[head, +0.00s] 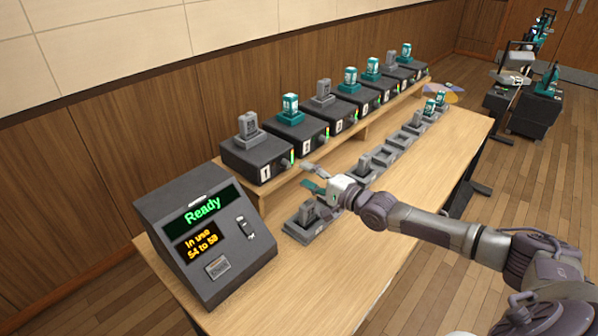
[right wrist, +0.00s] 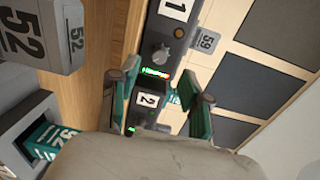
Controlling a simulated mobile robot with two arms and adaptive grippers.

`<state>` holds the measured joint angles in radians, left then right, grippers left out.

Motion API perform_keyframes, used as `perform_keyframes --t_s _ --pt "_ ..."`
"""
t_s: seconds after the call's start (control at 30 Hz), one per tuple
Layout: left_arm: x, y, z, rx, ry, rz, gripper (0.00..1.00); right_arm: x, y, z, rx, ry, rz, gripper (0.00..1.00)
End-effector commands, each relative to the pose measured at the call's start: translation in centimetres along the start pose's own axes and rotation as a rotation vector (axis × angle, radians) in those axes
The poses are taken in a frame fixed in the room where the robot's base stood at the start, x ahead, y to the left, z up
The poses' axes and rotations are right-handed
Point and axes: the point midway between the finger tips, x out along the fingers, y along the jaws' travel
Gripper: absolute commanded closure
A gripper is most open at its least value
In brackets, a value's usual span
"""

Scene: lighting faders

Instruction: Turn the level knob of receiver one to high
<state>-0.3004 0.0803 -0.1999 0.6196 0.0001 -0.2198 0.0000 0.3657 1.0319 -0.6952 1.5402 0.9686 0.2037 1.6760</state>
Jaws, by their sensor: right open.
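Receiver one (head: 256,160), a dark box marked 1, stands at the near end of the raised shelf in the head view. In the right wrist view its face (right wrist: 172,28) shows a grey level knob (right wrist: 162,55) above a small lit red-and-green bar (right wrist: 155,73). The knob's pointer direction is too small to tell. My right gripper (head: 311,178) is open, its teal fingers in front of receivers one and two. In the right wrist view the gripper (right wrist: 160,83) has the knob ahead, roughly between its fingertips, apparently apart. My left gripper is out of view.
Receiver two (head: 298,134) and several more receivers line the shelf (head: 284,178), with grey or teal units on top. Charging cradles (head: 307,222) stand on the table below. A console (head: 205,240) reading "Ready" sits at the near end. The table's right side (head: 440,160) is clear.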

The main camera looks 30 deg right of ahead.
Motion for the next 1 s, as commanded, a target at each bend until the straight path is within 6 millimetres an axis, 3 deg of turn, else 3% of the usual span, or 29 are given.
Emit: perform_keyframes --t_s 0.3,0.87,1.0 --pt "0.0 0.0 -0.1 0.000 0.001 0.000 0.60 -2.4 0.1 0.0 0.000 0.000 0.001 0.52" --pt "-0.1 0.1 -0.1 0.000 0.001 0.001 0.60 -2.5 -0.1 0.0 0.000 0.000 0.000 0.52" --pt "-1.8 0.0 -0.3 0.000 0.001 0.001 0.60 -2.6 -1.9 0.0 0.000 0.000 -0.001 0.52"
